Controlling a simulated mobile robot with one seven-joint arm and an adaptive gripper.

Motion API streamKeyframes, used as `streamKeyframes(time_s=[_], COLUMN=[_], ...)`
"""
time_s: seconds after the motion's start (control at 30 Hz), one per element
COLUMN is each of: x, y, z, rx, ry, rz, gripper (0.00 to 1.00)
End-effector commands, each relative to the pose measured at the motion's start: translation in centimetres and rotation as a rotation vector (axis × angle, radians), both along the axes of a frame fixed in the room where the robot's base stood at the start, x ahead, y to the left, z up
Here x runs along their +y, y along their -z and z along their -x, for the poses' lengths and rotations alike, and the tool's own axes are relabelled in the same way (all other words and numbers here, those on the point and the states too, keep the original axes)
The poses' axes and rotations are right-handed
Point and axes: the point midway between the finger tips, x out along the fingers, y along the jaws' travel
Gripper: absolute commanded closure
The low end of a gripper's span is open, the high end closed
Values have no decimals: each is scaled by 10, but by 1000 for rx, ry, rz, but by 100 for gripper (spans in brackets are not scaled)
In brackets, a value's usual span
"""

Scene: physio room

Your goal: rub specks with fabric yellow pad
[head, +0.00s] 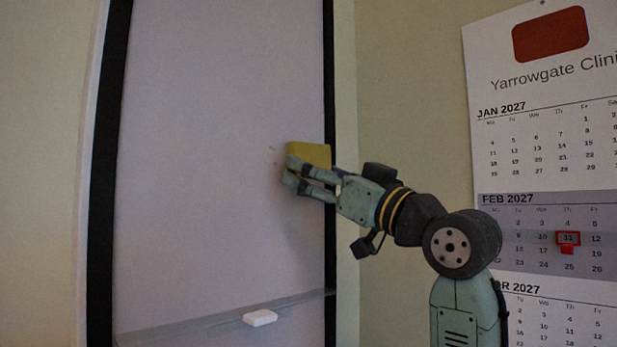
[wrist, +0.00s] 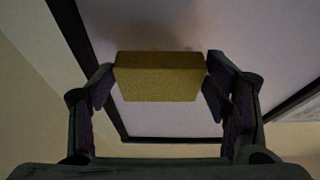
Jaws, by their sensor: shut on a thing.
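The yellow fabric pad (head: 312,153) is in my gripper (head: 300,178), in front of the right part of a pale panel (head: 220,120). In the wrist view the pad (wrist: 158,82) sits between the two fingers of my gripper (wrist: 160,85), which is shut on it. A few small dark specks (head: 273,149) show on the panel just left of the pad. Others may be hidden behind the pad and fingers. I cannot tell whether the pad touches the panel.
The panel has a dark frame (head: 329,100) on both sides. A grey ledge (head: 200,328) crosses its lower part, with a white block (head: 260,317) on it. A wall calendar (head: 545,130) hangs at the right. The panel's left and middle are clear.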

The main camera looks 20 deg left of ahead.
Motion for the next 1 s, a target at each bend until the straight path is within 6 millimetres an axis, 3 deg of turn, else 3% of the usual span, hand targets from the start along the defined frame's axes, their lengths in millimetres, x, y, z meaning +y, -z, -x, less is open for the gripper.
streamKeyframes(time_s=[0.23, 0.63, 1.0], x=[-22, -26, -51], y=[0, 0, 0], z=[9, 11, 21], rx=[0, 0, -1], ry=[1, 0, 0], rz=[-1, -1, -1], gripper=[52, 52, 52])
